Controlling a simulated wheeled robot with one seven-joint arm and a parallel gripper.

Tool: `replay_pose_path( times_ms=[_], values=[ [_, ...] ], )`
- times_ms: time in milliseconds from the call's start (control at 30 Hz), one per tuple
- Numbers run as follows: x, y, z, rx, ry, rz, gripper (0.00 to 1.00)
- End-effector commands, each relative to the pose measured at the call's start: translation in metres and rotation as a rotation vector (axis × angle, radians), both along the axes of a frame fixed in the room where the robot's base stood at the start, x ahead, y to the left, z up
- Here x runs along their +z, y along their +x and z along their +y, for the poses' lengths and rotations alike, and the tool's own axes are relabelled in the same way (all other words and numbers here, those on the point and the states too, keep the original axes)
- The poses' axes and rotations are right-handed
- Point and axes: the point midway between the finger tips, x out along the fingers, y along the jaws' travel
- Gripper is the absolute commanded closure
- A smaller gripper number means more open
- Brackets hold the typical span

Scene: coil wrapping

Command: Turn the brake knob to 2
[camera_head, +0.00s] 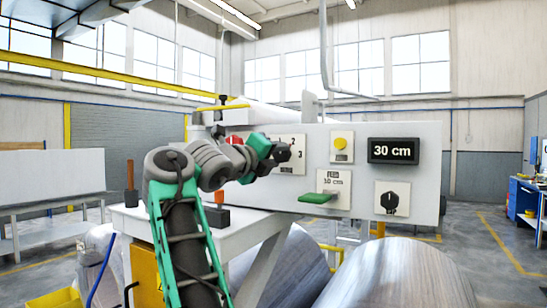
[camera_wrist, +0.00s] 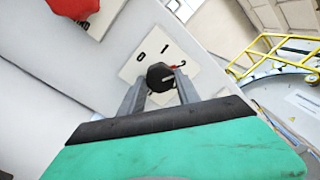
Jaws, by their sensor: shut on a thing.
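The brake knob (camera_wrist: 160,76) is a small dark round knob on a white dial plate (camera_wrist: 135,68) marked 0, 1 and 2, with more of the dial hidden. A red mark beside the knob points toward the 2, as far as I can tell at this size. My gripper (camera_wrist: 159,84) is shut on the knob, one finger on each side.
The panel (camera_head: 330,225) also carries a yellow button (camera_head: 340,143), a green lever (camera_head: 318,197), a black selector (camera_head: 390,200) and a display (camera_head: 394,151) reading 30 cm. A red knob (camera_wrist: 75,8) is close by at the upper left in the wrist view. Large metal coils (camera_head: 395,275) lie below.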

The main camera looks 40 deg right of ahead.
Motion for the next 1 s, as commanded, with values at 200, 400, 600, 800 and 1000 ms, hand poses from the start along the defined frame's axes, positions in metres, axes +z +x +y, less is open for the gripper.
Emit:
replay_pose_path(
  times_ms=[200,400,600,800,1000],
  values=[
    [0.0022,-0.0035,-0.0014,-0.006,0.015,-0.054,1.00],
    [0.0020,-0.0034,-0.0014,-0.006,0.020,-0.062,1.00],
    [0.0016,-0.0031,-0.0014,-0.006,0.019,-0.061,1.00],
    [0.0012,-0.0021,-0.0007,-0.003,0.019,-0.060,0.49],
    [0.0003,0.0003,0.0014,0.001,0.020,-0.058,0.39]
  ],
)
